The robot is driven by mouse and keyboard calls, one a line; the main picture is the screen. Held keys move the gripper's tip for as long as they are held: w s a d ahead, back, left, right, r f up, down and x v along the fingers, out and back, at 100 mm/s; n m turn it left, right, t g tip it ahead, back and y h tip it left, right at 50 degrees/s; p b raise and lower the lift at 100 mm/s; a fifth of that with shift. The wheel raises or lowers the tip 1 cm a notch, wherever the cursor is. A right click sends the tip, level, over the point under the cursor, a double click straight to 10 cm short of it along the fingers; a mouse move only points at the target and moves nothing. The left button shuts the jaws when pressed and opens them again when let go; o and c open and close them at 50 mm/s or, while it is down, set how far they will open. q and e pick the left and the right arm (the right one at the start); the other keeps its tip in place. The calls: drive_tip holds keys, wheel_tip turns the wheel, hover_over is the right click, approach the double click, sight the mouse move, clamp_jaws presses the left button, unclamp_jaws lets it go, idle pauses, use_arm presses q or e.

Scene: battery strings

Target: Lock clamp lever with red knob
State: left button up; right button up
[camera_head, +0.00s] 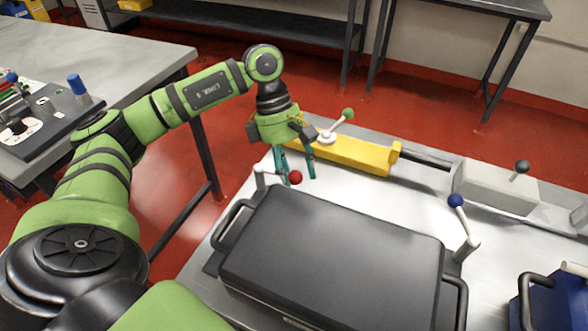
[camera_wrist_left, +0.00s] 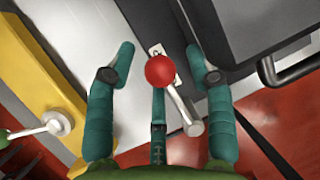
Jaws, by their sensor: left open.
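The clamp lever's red knob (camera_head: 295,177) shows at the back left corner of the black case (camera_head: 330,245) in the head view. In the left wrist view the red knob (camera_wrist_left: 160,70) is near the middle, with its silver lever (camera_wrist_left: 183,108) running down and right to a round post. My left gripper (camera_head: 296,180) points down at the knob. It is open, and in the wrist view its teal fingers (camera_wrist_left: 165,75) stand on both sides of the knob, apart from it. My right gripper is not in view.
A yellow block (camera_head: 350,154) with a green-knob lever (camera_head: 347,114) lies just behind. A blue-knob lever (camera_head: 456,201) stands right of the case, and a black-knob lever (camera_head: 522,167) farther right. The case's handle (camera_head: 233,225) is close to the red knob.

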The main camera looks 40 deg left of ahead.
use_arm(q)
drive_tip(key=v, duration=1.2)
drive_tip(key=shift+d+r, duration=0.1)
